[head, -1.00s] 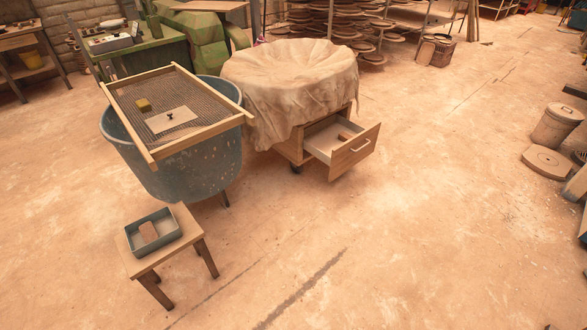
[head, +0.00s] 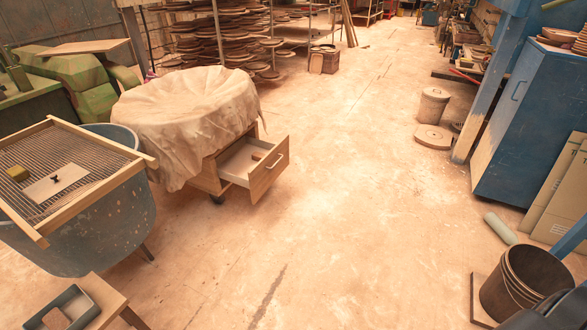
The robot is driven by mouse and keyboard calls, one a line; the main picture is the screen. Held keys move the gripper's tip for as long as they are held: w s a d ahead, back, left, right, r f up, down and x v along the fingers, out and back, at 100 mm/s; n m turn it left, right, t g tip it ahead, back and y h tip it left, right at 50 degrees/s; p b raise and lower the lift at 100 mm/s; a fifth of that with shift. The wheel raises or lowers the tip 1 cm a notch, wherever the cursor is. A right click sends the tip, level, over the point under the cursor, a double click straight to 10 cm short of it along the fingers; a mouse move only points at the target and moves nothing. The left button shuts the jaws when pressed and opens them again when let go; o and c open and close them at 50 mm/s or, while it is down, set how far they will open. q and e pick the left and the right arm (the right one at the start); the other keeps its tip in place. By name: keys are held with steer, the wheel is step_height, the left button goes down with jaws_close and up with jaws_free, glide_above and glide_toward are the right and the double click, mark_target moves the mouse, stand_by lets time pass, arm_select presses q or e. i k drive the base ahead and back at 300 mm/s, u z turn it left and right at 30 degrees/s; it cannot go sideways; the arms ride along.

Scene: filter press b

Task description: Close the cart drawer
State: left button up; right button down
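The cart (head: 207,181) stands left of centre in the head view, draped on top with a large beige cloth (head: 185,115). Its wooden drawer (head: 270,173) is pulled out toward the lower right, with a pale handle on its front. A small brown block (head: 258,156) lies inside the drawer. Neither of my grippers is in view. A dark shape at the bottom right corner may be part of me; I cannot tell.
A blue tub (head: 95,225) with a wood-framed mesh screen (head: 90,160) stands left of the cart. A small stool (head: 107,303) bears a grey tray. A blue cabinet (head: 525,125) and a dark bucket (head: 525,280) stand at right. The floor before the drawer is clear.

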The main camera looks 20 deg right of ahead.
mark_target(236, 165)
steer(key=z, duration=0.8)
steer(key=i, duration=1.5)
steer(key=u, duration=0.05)
